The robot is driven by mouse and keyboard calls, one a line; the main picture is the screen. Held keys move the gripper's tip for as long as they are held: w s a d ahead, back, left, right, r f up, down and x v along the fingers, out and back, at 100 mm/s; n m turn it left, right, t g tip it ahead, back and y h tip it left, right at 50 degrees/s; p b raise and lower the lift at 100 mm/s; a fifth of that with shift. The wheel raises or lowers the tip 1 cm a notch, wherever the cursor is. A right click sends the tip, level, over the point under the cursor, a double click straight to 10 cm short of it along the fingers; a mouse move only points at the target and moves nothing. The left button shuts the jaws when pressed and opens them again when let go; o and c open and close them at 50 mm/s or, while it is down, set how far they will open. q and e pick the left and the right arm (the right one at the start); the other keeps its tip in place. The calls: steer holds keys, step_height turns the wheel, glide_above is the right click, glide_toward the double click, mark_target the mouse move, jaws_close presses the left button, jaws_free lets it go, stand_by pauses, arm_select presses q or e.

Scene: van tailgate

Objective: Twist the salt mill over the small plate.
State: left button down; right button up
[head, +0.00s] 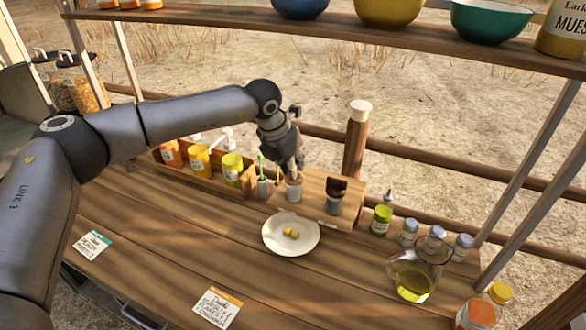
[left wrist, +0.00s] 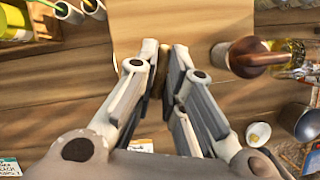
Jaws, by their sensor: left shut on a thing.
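My left gripper (head: 291,168) points down and is shut on the salt mill (head: 294,188), whose pale lower body with a label shows just below the fingers. Its upper part is hidden by the gripper. In the left wrist view my fingers (left wrist: 168,75) close around a narrow brownish part, mostly hidden between them. The small plate (head: 271,244) lies on the table in front of the mill, with a few yellow pieces on it. The mill is behind the plate, not above it. I cannot tell whether the mill touches the wood below. My right gripper is not in view.
A wooden stand (head: 315,186) is by the gripper, with a dark-topped mill (head: 336,194) at its right. A bottle crate (head: 210,177) stands left. Bottles and an oil jug (head: 413,282) stand right. A shelf (head: 330,33) spans above. The table front is mostly clear, with cards.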

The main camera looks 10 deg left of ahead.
arm_select(q)
steer(key=shift+a+f+m+h+b, duration=0.1)
steer(key=shift+f+m+h+b, duration=0.15)
steer(key=shift+m+b, duration=0.5)
steer(key=shift+r+m+g+h+b, duration=0.15)
steer(key=shift+m+g+h+b, duration=0.25)
steer(key=shift+m, duration=0.65)
steer(key=shift+w+m+b, duration=0.1)
steer(key=shift+m+b, duration=0.25)
steer(key=shift+m, duration=0.55)
steer(key=m+g+h, duration=0.1)
steer(key=m, duration=0.1)
steer(key=shift+r+m, duration=0.15)
steer(key=shift+m, duration=0.15)
steer(key=m+g, duration=0.1)
steer(key=m, duration=0.2)
steer(key=shift+w+r+m+g, duration=0.1)
steer(key=shift+w+m+g, duration=0.05)
steer(key=shift+m+g, duration=0.2)
steer(key=shift+m+g+p, duration=0.75)
steer(key=shift+m, duration=1.2)
steer(key=shift+w+m, duration=0.1)
steer(key=shift+m, duration=0.3)
